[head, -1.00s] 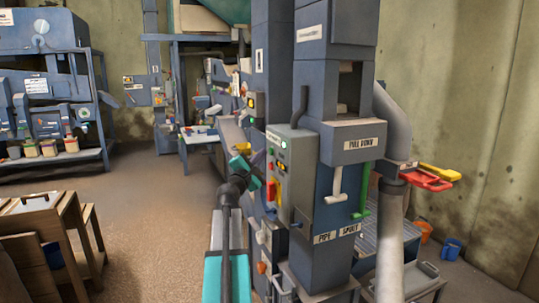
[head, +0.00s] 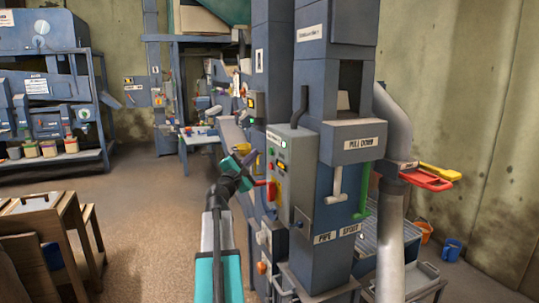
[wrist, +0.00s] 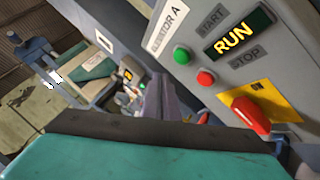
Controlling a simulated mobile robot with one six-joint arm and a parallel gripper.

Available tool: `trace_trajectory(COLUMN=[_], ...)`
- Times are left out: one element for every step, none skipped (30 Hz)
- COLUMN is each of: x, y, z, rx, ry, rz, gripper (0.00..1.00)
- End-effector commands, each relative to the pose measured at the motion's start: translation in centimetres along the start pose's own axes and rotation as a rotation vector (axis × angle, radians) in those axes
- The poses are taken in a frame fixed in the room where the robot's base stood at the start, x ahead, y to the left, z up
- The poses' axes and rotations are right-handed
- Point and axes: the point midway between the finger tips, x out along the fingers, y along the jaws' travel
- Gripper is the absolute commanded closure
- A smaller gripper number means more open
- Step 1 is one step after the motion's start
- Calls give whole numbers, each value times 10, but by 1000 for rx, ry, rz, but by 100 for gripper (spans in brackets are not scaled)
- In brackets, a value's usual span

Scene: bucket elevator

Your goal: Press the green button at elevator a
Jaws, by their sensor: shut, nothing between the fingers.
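The control box labelled Elevator A (wrist: 215,20) has a green button (wrist: 181,55) beside the START label and a red button (wrist: 205,77) beside the STOP label. Its display (wrist: 238,38) is lit with the yellow word RUN. The same grey box (head: 297,160) shows in the head view. My gripper (head: 247,162) is in front and to the left of the box. In the wrist view the shut, empty fingers (wrist: 160,100) are below and left of the green button, apart from it. Nothing covers the button there.
A red lever (wrist: 250,114) on a yellow plate juts from the box near my gripper; it also shows in the head view (head: 270,187). A blue elevator column (head: 345,170) with a PULL DOWN sign stands to the right. Wooden benches (head: 60,220) are at the left; the floor between is clear.

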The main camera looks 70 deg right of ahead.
Motion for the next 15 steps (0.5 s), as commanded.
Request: trace_trajectory(x=[-3,-4,-6,-8,-9,-11,-12,-13,-14,-14,-14,-14,-15,-14,-14], y=[2,2,4,5,6,7,8,9,9,10,10,10,10,10,10], z=[-2,-3,-4,-6,-7,-8,-9,-9,-10,-10,-10,-10,-10,-10,-10], rx=[1,1,1,1,1,1,1,1,1,0,0,0,0,0,0], ry=[0,0,0,0,1,1,1,1,0,0,0,0,0,0,0], rz=[0,0,0,0,1,1,1,1,0,0,0,0,0,0,0], gripper=[100,100,100,100,100,100,100,100,100,100,100,100,100,100,100])
